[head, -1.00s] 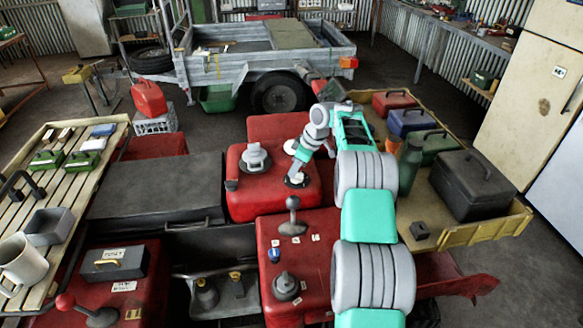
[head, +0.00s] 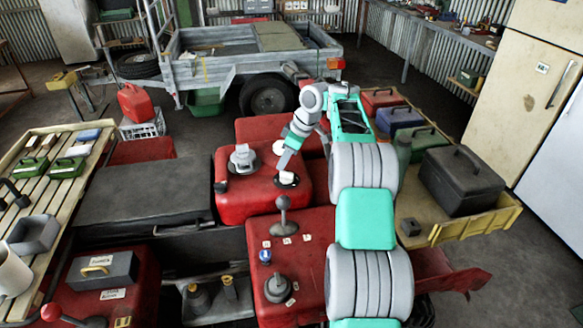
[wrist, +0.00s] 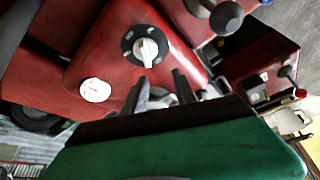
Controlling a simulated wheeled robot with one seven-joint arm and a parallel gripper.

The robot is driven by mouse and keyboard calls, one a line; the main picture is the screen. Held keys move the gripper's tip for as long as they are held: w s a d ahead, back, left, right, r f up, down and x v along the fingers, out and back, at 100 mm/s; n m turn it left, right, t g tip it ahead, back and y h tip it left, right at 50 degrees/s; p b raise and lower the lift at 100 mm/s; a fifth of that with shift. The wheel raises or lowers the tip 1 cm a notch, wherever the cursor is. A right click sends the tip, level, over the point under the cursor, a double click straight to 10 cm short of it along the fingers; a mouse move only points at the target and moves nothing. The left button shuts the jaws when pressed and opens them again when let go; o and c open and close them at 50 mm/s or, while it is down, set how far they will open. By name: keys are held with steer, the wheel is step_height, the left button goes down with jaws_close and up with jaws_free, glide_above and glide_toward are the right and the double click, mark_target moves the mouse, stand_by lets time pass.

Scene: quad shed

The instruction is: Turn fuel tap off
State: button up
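The fuel tap (head: 287,179) appears to be the pale lever on a black marked disc on top of the red tank (head: 240,198). In the wrist view the tap (wrist: 146,48) shows clearly, its lever pointing down the picture toward the fingers. My gripper (head: 284,164) is just behind and above the tap in the head view. In the wrist view my gripper (wrist: 161,77) shows two dark fingers spread apart, with no tap lever between them. The fingers look apart from the disc, though the exact gap is unclear.
A grey filler cap (head: 243,158) stands left of the tap, and a white round dial (head: 279,147) lies behind it. A grey-knobbed lever (head: 283,216) rises in front. A blue knob (head: 265,257) and a black knob (head: 277,288) sit nearer.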

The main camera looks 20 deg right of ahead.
steer(key=s+a+r+b, duration=0.2)
steer(key=s+r, duration=0.5)
steer(key=s, duration=0.4)
steer(key=shift+s+a+b, duration=0.15)
steer(key=shift+b, duration=0.6)
